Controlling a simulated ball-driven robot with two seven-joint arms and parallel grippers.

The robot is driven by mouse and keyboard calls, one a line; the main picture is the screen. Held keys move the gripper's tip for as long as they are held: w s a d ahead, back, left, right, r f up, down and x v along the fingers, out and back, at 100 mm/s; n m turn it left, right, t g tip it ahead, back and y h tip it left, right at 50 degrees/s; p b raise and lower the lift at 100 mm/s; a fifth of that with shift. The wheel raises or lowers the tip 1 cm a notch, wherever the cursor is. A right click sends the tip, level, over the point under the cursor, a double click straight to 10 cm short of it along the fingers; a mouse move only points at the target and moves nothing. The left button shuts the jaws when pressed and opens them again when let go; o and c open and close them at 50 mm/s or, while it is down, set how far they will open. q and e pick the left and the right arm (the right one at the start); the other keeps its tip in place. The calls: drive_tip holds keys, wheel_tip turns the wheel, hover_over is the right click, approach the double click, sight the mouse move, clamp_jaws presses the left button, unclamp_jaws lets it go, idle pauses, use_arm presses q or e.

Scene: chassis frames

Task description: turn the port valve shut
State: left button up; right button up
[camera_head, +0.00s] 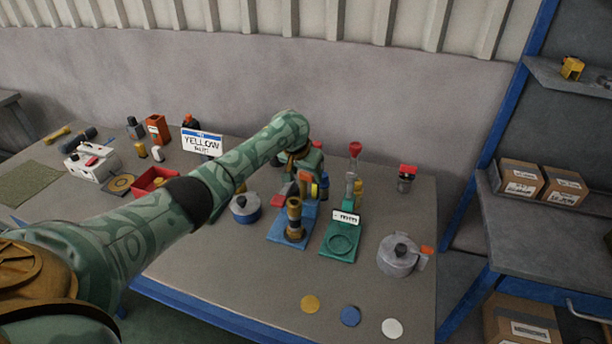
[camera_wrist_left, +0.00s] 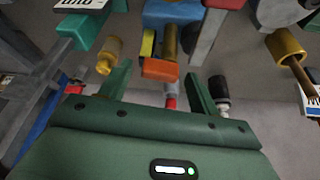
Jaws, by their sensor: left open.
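My left arm reaches across the table from the left. Its gripper (camera_head: 307,168) is above the fittings at the table's middle, its fingers largely hidden. In the left wrist view the gripper (camera_wrist_left: 159,76) is open, with its two green fingers apart and nothing held. An orange block (camera_wrist_left: 160,69) with yellow and brass parts shows just beyond the fingertips. A blue-based stand with a brass upright (camera_head: 294,218) is in front of the gripper. A green-based stand (camera_head: 338,246) with a white label is right of it. I cannot tell which fitting is the port valve.
A grey pot (camera_head: 398,257) is at the right and a blue pot (camera_head: 245,209) is left of the stands. A red tray (camera_head: 150,182) and a "YELLOW" sign (camera_head: 202,142) are further left. Yellow, blue and white discs lie near the front edge. A shelf (camera_head: 550,225) stands right.

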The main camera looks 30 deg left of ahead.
use_arm(q)
drive_tip(key=c, duration=1)
